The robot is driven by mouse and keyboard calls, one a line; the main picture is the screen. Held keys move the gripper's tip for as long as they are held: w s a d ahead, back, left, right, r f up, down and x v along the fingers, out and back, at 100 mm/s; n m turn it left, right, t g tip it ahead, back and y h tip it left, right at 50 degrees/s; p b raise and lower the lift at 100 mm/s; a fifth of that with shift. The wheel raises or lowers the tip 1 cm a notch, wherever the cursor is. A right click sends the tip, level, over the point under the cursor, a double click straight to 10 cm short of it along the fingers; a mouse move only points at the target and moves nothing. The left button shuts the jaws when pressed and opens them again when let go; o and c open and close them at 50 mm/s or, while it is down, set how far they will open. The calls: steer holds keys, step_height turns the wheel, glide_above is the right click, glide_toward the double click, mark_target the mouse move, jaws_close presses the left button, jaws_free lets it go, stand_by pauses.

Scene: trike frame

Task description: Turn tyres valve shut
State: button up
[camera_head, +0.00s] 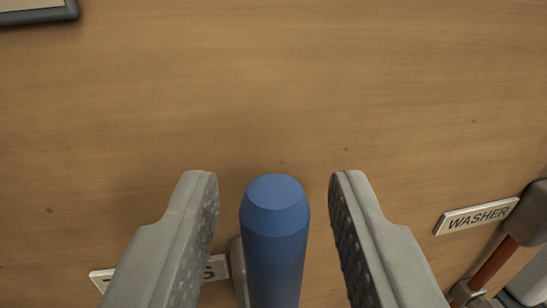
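A blue handle (276,235) with a bevelled end stands between the two fingers of my gripper (275,205). The gripper is open, with a visible gap on each side of the handle. A white label (217,266) lies behind the handle and left finger; only a final "S" reads clearly, the rest is covered. The valve body and the lower part of the handle are out of the frame or hidden.
A white "WASHER" label (476,217) is on the wooden panel (280,90) at the right. Beside it is an orange-red lever (493,262) with a grey-brown end (531,214). A dark-framed item (40,15) is at the top left. The panel's middle is clear.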

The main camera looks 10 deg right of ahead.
steer(key=shift+w, duration=0.3)
jaws_close()
